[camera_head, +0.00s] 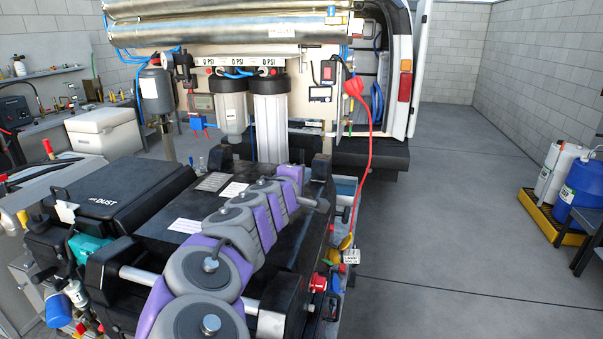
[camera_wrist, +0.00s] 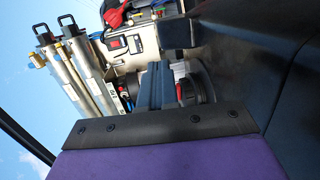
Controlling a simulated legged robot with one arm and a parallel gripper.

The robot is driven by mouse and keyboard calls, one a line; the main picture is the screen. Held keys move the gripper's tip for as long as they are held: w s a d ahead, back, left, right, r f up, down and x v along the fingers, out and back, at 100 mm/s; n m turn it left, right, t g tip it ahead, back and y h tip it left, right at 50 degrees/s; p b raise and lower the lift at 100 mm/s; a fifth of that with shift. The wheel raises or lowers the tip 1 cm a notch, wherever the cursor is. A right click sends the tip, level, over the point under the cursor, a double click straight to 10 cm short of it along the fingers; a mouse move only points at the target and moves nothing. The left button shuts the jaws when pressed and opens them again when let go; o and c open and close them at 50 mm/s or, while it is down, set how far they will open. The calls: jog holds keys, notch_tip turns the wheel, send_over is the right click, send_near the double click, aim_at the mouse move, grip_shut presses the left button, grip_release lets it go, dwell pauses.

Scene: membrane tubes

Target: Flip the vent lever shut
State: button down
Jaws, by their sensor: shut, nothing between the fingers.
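I cannot pick out the vent lever with certainty in either view. A yellow handle-like part (camera_head: 346,242) with a white tag (camera_head: 351,257) shows low on the right side of the black bench-like body, too small to read. My grey and purple arm runs along the middle of the head view, over that body; I cannot make out its gripper there. In the wrist view, my gripper (camera_wrist: 155,84) appears as two dark blue-grey bars close together beyond a bolted black strip and a purple panel. It is shut and empty, and touches nothing that I can make out.
A white equipment panel with two filter housings (camera_head: 270,125) and silver tubes (camera_head: 230,28) stands ahead. A red connector (camera_head: 354,88) with a hanging red hose is at its right. A yellow tray (camera_head: 550,220) holds containers at far right. The floor (camera_head: 450,220) between is clear.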

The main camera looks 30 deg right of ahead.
jog(key=s, duration=0.1)
jog(key=s+a, duration=0.1)
jog(key=s, duration=0.1)
jog(key=s+a, duration=0.1)
jog(key=s, duration=0.1)
jog(key=shift+s+a+r+p, duration=0.25)
jog(key=shift+r+p, duration=0.1)
jog(key=shift+r, duration=0.05)
jog(key=shift+s+a, duration=0.1)
jog(key=shift+s, duration=0.6)
